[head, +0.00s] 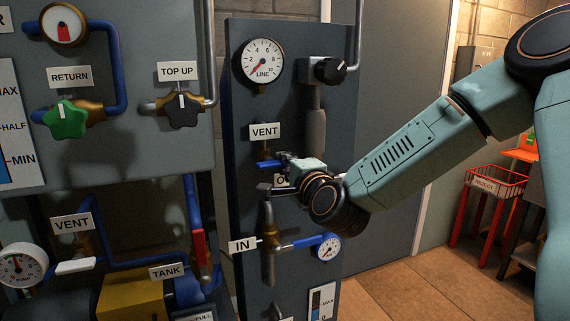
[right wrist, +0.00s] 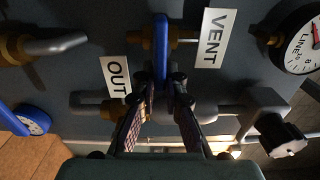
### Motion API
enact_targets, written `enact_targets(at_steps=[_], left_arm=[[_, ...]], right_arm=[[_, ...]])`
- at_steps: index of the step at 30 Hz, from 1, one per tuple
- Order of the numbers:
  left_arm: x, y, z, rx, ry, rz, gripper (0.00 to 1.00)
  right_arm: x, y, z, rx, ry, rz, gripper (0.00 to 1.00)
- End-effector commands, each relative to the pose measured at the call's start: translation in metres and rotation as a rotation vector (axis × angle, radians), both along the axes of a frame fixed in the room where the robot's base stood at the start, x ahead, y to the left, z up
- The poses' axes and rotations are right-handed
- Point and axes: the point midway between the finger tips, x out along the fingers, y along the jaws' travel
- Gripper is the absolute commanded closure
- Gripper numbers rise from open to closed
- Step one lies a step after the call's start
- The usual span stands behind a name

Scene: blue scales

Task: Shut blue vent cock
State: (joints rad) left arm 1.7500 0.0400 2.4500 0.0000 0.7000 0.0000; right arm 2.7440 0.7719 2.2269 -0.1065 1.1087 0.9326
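In the right wrist view the blue lever (right wrist: 160,48) runs upright in the picture, beside the VENT label (right wrist: 211,38). Small gaps seem to show, but contact is hard to tell. My left gripper is out of view.
The OUT label (right wrist: 115,80) and its pipe lie close under the fingers. A black knob (head: 329,70) and LINE gauge (head: 261,60) sit above. Another panel (head: 130,140) stands close on the left; the right side has open floor.

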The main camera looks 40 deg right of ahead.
Motion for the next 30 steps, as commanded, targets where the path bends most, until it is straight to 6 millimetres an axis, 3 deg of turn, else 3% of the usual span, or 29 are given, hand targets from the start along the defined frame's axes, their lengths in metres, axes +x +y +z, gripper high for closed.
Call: enact_targets(at_steps=[8, 20, 30], left_arm=[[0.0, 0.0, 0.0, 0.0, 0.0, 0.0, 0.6], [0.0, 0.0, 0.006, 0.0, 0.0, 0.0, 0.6], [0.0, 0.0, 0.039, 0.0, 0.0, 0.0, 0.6]], right_arm=[[0.0, 0.0, 0.0, -0.001, -0.001, 0.0, 0.67], [0.0, 0.0, 0.003, -0.048, 0.014, 0.0, 0.67], [0.0, 0.002, 0.014, -0.39, 0.097, 0.001, 0.67]])
